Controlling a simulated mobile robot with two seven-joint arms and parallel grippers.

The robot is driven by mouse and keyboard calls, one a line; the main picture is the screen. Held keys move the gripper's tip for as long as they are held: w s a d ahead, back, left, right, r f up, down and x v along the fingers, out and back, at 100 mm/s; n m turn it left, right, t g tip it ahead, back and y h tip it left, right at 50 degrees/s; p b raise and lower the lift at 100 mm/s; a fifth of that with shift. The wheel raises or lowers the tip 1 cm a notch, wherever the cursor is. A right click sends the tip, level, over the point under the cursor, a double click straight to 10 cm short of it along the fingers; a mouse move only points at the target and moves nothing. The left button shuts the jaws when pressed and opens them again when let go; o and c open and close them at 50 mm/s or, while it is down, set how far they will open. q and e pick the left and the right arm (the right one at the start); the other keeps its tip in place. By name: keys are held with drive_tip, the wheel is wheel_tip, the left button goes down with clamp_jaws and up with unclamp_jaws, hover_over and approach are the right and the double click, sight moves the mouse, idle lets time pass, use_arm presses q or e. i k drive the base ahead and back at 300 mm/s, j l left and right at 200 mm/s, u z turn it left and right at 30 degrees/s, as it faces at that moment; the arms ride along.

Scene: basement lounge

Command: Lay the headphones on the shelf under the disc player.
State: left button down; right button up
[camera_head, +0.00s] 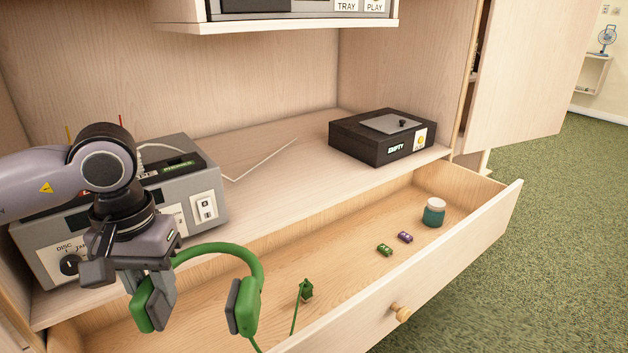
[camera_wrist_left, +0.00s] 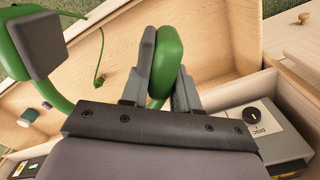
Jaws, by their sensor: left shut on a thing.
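The green headphones (camera_head: 249,258) with dark grey pads hang from my left gripper (camera_head: 152,298), which is shut on one ear cup. The held cup (camera_wrist_left: 168,60) shows between the fingers in the left wrist view. The headphones are over the open drawer, in front of the shelf. A green cord with a plug (camera_head: 306,290) hangs at the drawer. The disc player (camera_head: 300,6), labelled TRAY and PLAY, is on the upper board, partly cut off. The wide shelf (camera_head: 270,150) lies below it. My right gripper is not in view.
A grey box with a DISC knob (camera_head: 205,180) stands on the shelf's left, and a black EMPTY box (camera_head: 365,150) on its right. The shelf between them is mostly clear, with a thin white cable. The open drawer (camera_head: 455,245) holds two small batteries and a teal jar (camera_head: 433,216).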

sight(285, 187)
drive_tip(key=i+l+z, duration=0.5)
drive_tip(key=i+l, duration=0.5)
drive_tip(key=l, duration=0.1)
